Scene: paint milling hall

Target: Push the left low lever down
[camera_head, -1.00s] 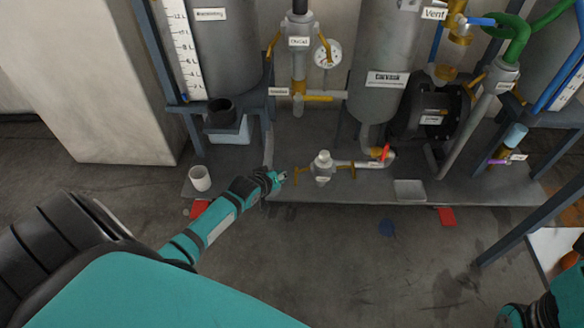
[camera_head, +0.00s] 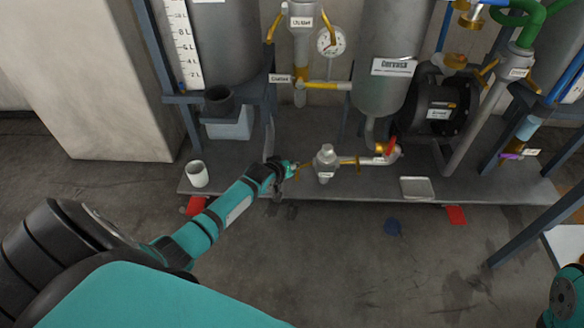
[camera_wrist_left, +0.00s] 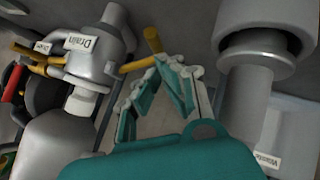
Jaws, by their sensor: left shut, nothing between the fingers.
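A small grey valve (camera_head: 325,163) stands low on the rig's base plate, with a brass lever on each side. Its left lever (camera_head: 306,166) points left towards my left gripper (camera_head: 290,168). The left wrist view shows the valve (camera_wrist_left: 95,60) with a "Drain" label and the lever (camera_wrist_left: 140,62) with its upturned brass end. My left gripper (camera_wrist_left: 165,75) is shut and empty, its fingertips right beside that lever end. I cannot tell whether they touch. My right gripper is out of view.
A white cup (camera_head: 197,174) stands on the plate at left, near a black funnel (camera_head: 219,104). A pipe with a red handle (camera_head: 391,147) runs right of the valve. A grey tray (camera_head: 417,188) lies farther right. The floor in front is mostly clear.

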